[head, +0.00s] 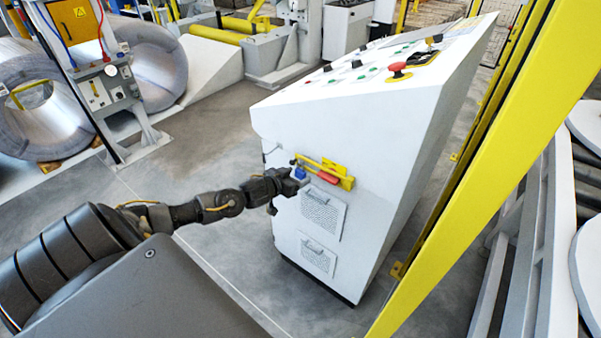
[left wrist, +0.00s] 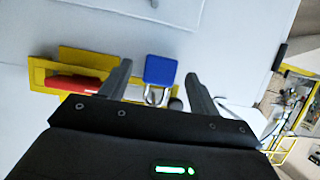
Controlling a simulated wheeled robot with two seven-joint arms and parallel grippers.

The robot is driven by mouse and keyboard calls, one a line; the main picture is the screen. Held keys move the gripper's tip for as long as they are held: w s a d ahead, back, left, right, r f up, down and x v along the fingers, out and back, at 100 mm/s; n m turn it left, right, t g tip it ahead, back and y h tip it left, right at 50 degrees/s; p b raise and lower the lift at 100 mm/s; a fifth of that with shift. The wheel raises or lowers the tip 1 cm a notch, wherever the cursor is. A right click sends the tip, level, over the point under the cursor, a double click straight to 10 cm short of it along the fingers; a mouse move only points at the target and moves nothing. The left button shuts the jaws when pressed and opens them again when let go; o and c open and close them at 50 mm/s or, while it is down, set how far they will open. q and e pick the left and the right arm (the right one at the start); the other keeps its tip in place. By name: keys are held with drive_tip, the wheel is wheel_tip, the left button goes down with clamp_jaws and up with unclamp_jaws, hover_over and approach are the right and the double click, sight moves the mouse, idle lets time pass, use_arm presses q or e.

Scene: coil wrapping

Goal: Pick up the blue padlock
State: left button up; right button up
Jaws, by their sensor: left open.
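The blue padlock (left wrist: 160,70) hangs by its metal shackle on the side of the white control cabinet. In the left wrist view it lies between the two fingers of my left gripper (left wrist: 158,82), with a gap on each side. In the head view the padlock (head: 300,173) is a small blue spot beside the tips of my left gripper (head: 291,182). My left gripper is open. What the shackle hangs from is partly hidden by the gripper body. My right gripper is not in view.
A yellow holder (head: 340,176) with a red-handled item (head: 327,177) sits right beside the padlock on the white cabinet (head: 370,130). A yellow post (head: 470,165) stands at the right. Metal coils (head: 150,65) lie at the back left. Floor left of the cabinet is clear.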

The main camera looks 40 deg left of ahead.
use_arm(q)
drive_tip(key=shift+w+f, duration=0.25)
drive_tip(key=shift+w, duration=0.4)
drive_tip(key=c, duration=1.1)
drive_tip(key=shift+r, duration=0.1)
drive_tip(key=shift+c, duration=0.2)
